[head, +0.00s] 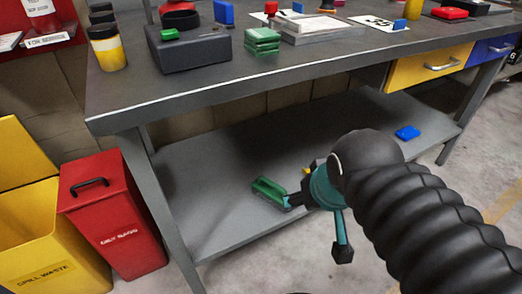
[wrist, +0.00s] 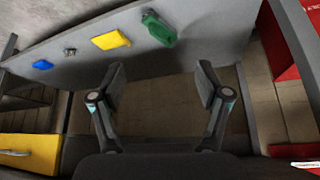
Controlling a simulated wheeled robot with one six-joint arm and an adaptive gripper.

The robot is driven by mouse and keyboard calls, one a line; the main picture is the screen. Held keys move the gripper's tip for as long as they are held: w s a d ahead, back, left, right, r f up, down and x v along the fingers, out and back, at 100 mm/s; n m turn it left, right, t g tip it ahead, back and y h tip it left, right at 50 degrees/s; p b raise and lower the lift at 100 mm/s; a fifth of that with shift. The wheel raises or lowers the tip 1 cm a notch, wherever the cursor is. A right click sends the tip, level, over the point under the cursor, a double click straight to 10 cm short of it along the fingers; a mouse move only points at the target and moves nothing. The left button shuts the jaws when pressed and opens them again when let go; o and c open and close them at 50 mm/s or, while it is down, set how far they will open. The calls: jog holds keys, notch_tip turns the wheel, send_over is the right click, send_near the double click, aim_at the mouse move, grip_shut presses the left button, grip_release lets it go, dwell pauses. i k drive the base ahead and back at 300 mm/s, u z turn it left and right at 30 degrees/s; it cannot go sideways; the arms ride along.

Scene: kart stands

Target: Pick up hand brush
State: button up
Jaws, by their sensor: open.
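A green object, which looks like the hand brush (head: 268,189), lies on the grey lower shelf of the workbench. It also shows in the wrist view (wrist: 158,30), at the top, beyond my fingertips. My gripper (head: 289,200) is close to its right end in the head view and covers part of that end. In the wrist view my gripper (wrist: 161,80) is open, with nothing between its fingers. The brush is ahead of the fingers, apart from them.
A yellow item (wrist: 110,40), a small grey part (wrist: 70,51) and a blue item (head: 407,132) lie along the same lower shelf (head: 215,210). The bench top (head: 215,85) overhangs it. A red bin (head: 115,215) and a yellow bin (head: 45,245) stand left of the bench.

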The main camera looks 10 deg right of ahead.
aim_at(269, 191)
jog(key=z, duration=2.65)
jog(key=i, duration=0.6)
jog(key=u, duration=2.2)
